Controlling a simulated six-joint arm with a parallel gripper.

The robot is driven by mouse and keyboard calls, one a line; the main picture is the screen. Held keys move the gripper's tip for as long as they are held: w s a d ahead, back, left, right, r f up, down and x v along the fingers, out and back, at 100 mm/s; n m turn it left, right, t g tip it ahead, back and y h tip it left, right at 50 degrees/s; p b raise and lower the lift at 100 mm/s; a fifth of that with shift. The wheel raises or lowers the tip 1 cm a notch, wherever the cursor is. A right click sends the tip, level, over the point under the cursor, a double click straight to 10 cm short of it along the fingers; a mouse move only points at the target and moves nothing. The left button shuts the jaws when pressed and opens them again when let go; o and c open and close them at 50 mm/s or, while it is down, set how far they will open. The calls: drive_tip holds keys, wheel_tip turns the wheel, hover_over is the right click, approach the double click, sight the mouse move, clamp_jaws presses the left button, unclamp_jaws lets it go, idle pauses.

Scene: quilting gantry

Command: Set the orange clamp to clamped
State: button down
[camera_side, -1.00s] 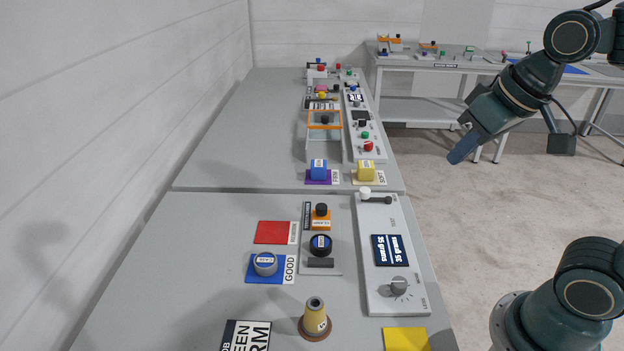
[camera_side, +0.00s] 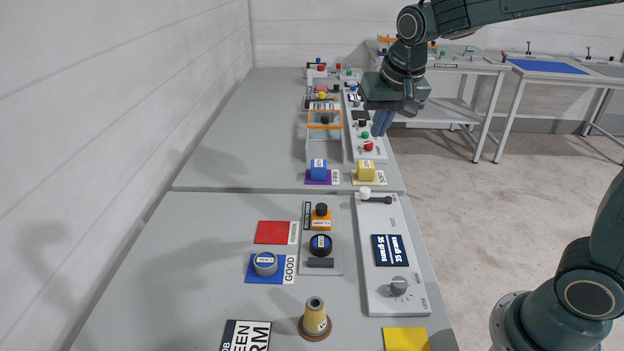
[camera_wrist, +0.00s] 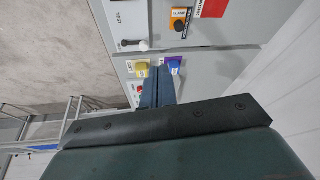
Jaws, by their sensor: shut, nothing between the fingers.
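The orange clamp (camera_side: 321,217) has an orange body with a black knob on top and a CLAMP label. It sits on a grey plate on the near table, above a black round dial (camera_side: 320,245). The clamp also shows at the top of the wrist view (camera_wrist: 178,24). I cannot tell its clamped state from these frames. My gripper (camera_side: 381,122) is shut and empty, pointing down above the far table's right side, beyond and to the right of the clamp. In the wrist view its blue fingers (camera_wrist: 157,88) are together.
A blue block (camera_side: 318,170) and a yellow block (camera_side: 366,171) stand between my gripper and the clamp. An orange frame (camera_side: 324,126) stands left of my gripper. A white-knobbed lever (camera_side: 365,192) is right of the clamp. The table's left side is clear.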

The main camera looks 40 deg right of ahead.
drive_tip(key=w+d+f+m, duration=0.1)
drive_tip(key=w+f+m, duration=0.2)
drive_tip(key=w+f, duration=0.55)
drive_tip(key=m+g+h, duration=0.2)
hover_over(321, 215)
drive_tip(key=w+d, duration=0.3)
drive_tip(key=d, duration=0.1)
wheel_tip(321, 215, down, 9)
drive_tip(key=shift+s+a, duration=0.15)
drive_tip(key=x, duration=1)
drive_tip(key=shift+a, duration=0.1)
drive_tip(key=shift+s+a, duration=0.3)
drive_tip(key=shift+a, duration=0.3)
drive_tip(key=shift+s+a, duration=0.3)
drive_tip(key=shift+a, duration=0.3)
drive_tip(key=shift+s+a, duration=0.35)
drive_tip(key=shift+a, duration=0.2)
